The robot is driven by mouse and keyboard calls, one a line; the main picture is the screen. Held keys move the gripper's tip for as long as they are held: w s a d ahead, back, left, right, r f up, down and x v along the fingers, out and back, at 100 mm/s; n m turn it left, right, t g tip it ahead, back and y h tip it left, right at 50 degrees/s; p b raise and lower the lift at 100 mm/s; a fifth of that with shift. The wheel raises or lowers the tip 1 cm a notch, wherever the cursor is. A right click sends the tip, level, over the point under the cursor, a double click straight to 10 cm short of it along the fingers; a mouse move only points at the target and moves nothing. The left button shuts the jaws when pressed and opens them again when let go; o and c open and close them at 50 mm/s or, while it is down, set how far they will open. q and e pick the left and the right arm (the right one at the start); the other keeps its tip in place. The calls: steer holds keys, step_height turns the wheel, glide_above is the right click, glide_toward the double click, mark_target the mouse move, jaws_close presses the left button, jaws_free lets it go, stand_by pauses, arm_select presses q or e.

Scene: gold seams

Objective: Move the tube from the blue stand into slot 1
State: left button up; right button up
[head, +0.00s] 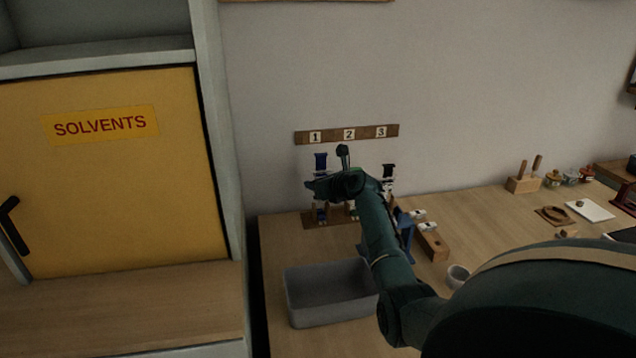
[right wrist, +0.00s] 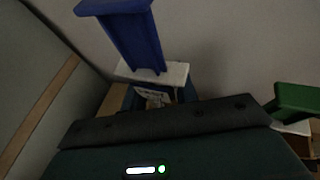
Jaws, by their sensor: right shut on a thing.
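My right gripper (head: 322,187) is in front of the rack at the wall, near slot 1, under the number board (head: 347,134). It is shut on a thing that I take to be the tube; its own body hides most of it. A blue-topped piece (head: 320,160) stands up behind the gripper below number 1. In the right wrist view a blue piece (right wrist: 135,35) rises over a white block (right wrist: 170,75), with a green piece (right wrist: 297,98) at the right. A blue stand (head: 404,224) shows partly behind my right forearm. My left gripper is out of view.
A grey bin (head: 303,297) stands on the table below my arm. A wooden block (head: 432,245) and a small cup (head: 458,275) are to its right. A dark-topped white piece (head: 389,172) stands below number 3. The yellow solvents cabinet (head: 110,190) is at the left.

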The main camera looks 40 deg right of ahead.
steer(key=shift+f+p, duration=0.15)
steer(key=shift+p, duration=0.25)
steer(key=shift+f, duration=0.5)
stand_by(1.0)
steer(key=shift+f+b, duration=0.3)
steer(key=shift+f, duration=0.9)
stand_by(0.5)
steer(key=shift+f, duration=0.25)
stand_by(0.8)
steer(key=o, duration=1)
steer(key=shift+o, duration=0.2)
steer(key=shift+f+p, duration=0.2)
steer(key=shift+p, duration=0.1)
steer(key=shift+o, duration=0.6)
